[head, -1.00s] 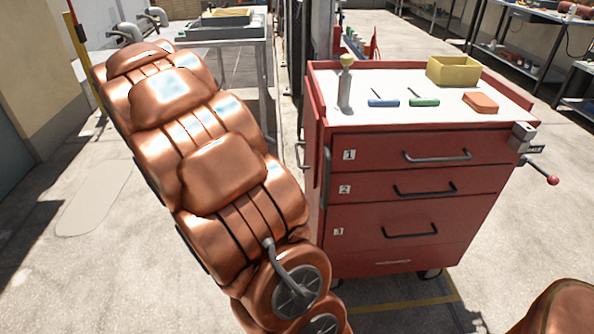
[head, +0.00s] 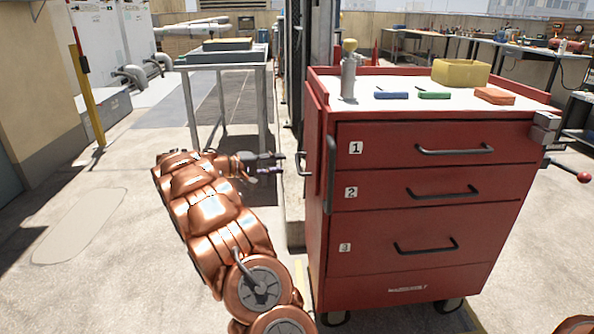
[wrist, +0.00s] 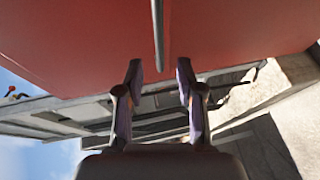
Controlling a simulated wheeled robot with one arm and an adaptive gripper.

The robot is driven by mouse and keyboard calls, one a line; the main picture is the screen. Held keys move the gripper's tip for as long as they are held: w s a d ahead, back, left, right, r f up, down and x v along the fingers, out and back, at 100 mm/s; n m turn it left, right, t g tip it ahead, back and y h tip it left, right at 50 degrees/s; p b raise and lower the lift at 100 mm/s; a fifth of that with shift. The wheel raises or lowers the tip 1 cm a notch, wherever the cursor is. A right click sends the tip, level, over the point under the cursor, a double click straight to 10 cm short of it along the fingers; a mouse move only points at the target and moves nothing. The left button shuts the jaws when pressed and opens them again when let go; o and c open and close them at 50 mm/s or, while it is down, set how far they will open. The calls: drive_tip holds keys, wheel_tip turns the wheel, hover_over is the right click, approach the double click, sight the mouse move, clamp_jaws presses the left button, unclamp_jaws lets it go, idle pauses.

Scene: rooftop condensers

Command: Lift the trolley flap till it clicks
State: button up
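The red trolley (head: 420,225) stands right of centre in the head view, its numbered drawers shut. Its left side shows very narrowly, with a pale handle (head: 303,163) sticking out. I cannot clearly make out the flap's outline there. In the wrist view, a red panel (wrist: 75,40) fills the top, with a grey bar (wrist: 158,35) on it. My gripper (head: 276,163) is just left of the trolley's side, near the pale handle. It also shows in the wrist view (wrist: 160,72), fingers apart and empty, with the bar's end just beyond the gap.
A metal table (head: 222,62) stands behind my arm. The floor at left is clear.

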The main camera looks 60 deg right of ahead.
sight(297, 161)
drive_tip(key=b+x, duration=0.2)
drive_tip(key=x, duration=0.5)
drive_tip(key=shift+s+d, duration=0.1)
drive_tip(key=shift+d, duration=0.05)
clamp_jaws()
idle(0.6)
